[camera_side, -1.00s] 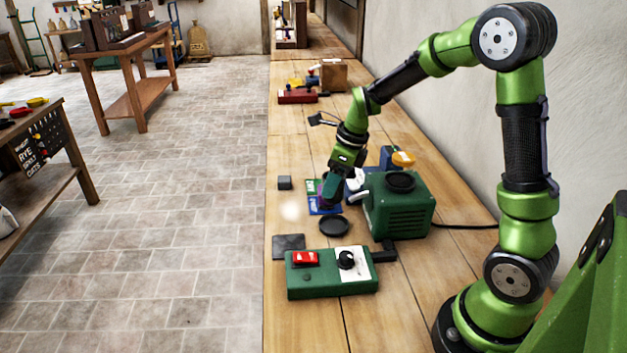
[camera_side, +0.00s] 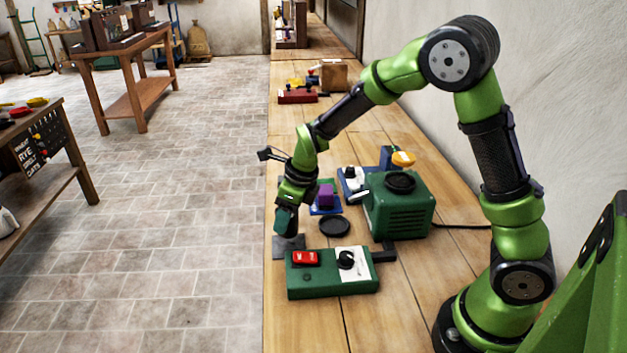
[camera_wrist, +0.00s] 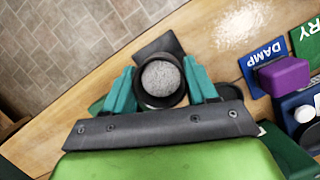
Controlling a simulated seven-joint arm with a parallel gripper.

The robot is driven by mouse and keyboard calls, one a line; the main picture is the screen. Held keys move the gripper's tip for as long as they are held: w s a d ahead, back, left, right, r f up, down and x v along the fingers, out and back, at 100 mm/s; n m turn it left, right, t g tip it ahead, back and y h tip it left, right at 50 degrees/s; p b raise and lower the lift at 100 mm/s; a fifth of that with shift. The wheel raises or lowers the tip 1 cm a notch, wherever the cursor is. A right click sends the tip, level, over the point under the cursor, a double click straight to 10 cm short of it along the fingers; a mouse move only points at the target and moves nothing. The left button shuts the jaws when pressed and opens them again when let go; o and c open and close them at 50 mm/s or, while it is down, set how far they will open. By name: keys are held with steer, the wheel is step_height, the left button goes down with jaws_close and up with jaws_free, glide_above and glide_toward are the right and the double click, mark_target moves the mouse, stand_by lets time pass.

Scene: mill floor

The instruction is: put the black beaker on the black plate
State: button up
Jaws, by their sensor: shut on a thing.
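The black beaker (camera_wrist: 181,97) is round with a dark rim and a grey, grainy top showing inside it. It sits between the teal fingers of my gripper (camera_wrist: 161,86) in the wrist view, and the gripper is shut on it. In the side view my gripper (camera_side: 288,230) points down and mostly hides the beaker. The black plate (camera_side: 281,247) is a flat, dark square on the bench near its left edge, partly hidden by my gripper. In the wrist view the plate (camera_wrist: 152,45) shows just behind the beaker. I cannot tell whether beaker and plate touch.
A green switch box (camera_side: 332,284) stands close in front of the plate. A round black dish (camera_side: 335,226) and a green machine (camera_side: 400,212) lie to the right. A purple block (camera_wrist: 284,76) sits by the DAMP card (camera_wrist: 258,65). A pale powdery patch (camera_wrist: 243,25) marks the bench.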

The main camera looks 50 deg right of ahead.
mark_target(288, 228)
steer(key=shift+f, duration=2.05)
steer(key=shift+f, duration=0.1)
steer(key=o, duration=1.1)
steer(key=v, duration=1.1)
steer(key=shift+s+a+r+n+t+y, duration=0.25)
steer(key=shift+s+r+n+t, duration=0.4)
steer(key=shift+s+r+n, duration=2.2)
steer(key=shift+s+a+r+n+t, duration=0.6)
steer(key=shift+s+n, duration=2.45)
steer(key=shift+n, duration=3.3)
steer(key=shift+s+a+r+n+t+y, duration=0.15)
steer(key=shift+s+r+n+t, duration=0.6)
steer(key=shift+s+r+n, duration=2.8)
